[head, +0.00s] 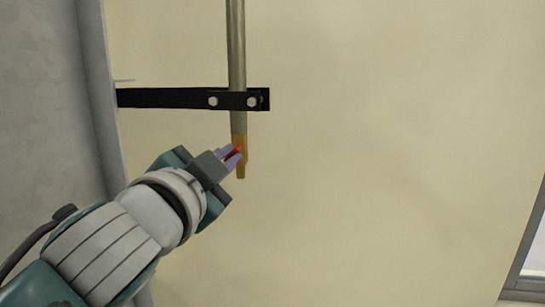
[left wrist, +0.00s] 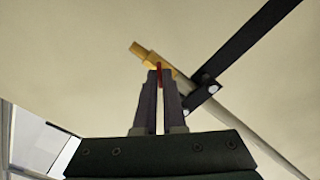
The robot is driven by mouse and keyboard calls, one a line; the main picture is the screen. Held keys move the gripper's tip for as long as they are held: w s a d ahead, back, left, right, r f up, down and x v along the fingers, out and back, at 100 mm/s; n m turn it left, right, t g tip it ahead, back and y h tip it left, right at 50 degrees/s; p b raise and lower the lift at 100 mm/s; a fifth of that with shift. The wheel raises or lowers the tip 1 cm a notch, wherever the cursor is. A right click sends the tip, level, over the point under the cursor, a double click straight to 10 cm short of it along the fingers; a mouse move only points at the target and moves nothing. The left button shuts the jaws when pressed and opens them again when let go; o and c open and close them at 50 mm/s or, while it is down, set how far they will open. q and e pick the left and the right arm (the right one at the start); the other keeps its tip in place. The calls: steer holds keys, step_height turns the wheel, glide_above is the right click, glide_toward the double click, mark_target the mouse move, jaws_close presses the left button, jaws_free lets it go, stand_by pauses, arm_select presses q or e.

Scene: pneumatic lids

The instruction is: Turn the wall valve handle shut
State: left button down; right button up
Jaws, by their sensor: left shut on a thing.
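A red valve handle (head: 238,150) sits on a brass valve (head: 241,170) at the lower end of a vertical metal pipe (head: 236,45) in the head view. My left gripper (head: 232,155) reaches the valve from the lower left and is shut on the red handle. In the left wrist view, the fingertips (left wrist: 160,73) close on the red handle (left wrist: 160,74), with the brass valve (left wrist: 147,55) just beyond them. Most of the handle is hidden between the fingers. My right gripper is not in view.
A black bracket (head: 190,98) holds the pipe just above the valve. A grey column or wall edge (head: 92,100) stands at the left. The beige wall (head: 390,150) to the right is bare up to a window frame (head: 530,250).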

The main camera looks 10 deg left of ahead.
arm_select(q)
steer(key=c, duration=1)
jaws_free()
steer(key=s+b, duration=0.3)
steer(key=s, duration=0.7)
steer(key=shift+a, duration=0.15)
steer(key=s+a+f+n+g+p, duration=0.1)
steer(key=s+f+n+g+p, duration=0.2)
steer(key=s+g, duration=0.4)
steer(key=s+a+f+n+g+p, duration=0.2)
steer(key=s+f+n+g+p, duration=0.2)
steer(key=s, duration=1.1)
step_height(320, 180, down, 3)
steer(key=g+p, duration=0.2)
steer(key=g, duration=0.1)
steer(key=shift+f+n, duration=0.2)
steer(key=shift+n, duration=0.1)
